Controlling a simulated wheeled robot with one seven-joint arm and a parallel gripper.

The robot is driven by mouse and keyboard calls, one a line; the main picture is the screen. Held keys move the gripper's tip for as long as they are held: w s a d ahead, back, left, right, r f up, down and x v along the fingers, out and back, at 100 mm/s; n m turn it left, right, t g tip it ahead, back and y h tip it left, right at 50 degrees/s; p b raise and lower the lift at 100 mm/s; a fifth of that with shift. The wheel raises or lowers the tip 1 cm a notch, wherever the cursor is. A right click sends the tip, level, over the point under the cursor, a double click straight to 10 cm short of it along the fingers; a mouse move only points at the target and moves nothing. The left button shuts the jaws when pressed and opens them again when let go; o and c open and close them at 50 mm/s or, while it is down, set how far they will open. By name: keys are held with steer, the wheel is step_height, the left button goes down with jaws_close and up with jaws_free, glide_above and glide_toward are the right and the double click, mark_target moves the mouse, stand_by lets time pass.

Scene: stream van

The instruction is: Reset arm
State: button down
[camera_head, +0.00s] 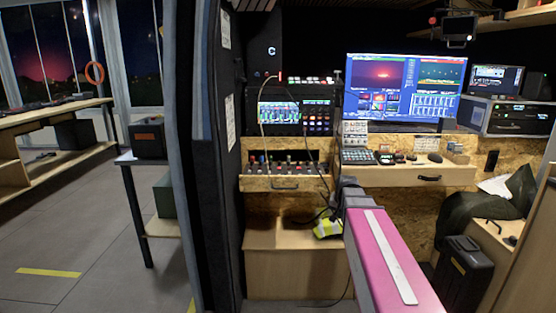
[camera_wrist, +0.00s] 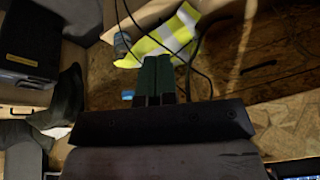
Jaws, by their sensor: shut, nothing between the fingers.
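My gripper (camera_wrist: 158,62) shows in the wrist view with its two green fingers close together, shut and empty. My pink arm reaches forward from the bottom right of the head view, and its dark far end is in front of the wooden console. The gripper's fingers cannot be made out there. In the wrist view, a yellow-and-white high-visibility cloth (camera_wrist: 170,33) lies beyond the fingertips. The same cloth (camera_head: 328,227) shows in the head view just left of my arm. I cannot tell whether the fingers touch it.
The desk (camera_head: 400,176) with a large monitor (camera_head: 405,88) stands beyond my arm. A control panel (camera_head: 283,167) is left of it. A black case (camera_head: 463,275) and a dark bag (camera_head: 490,222) are at right. A dark wall stands left; open floor (camera_head: 70,245) lies beyond it.

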steer(key=s+a+f+n+g, duration=0.2)
steer(key=s+a+f, duration=0.1)
steer(key=s+f, duration=0.4)
steer(key=s+a+f+n+g, duration=0.2)
steer(key=s+f, duration=0.4)
steer(key=s, duration=0.5)
steer(key=shift+s+a+f, duration=0.15)
steer(key=shift+a+f, duration=0.2)
steer(key=shift+a, duration=0.2)
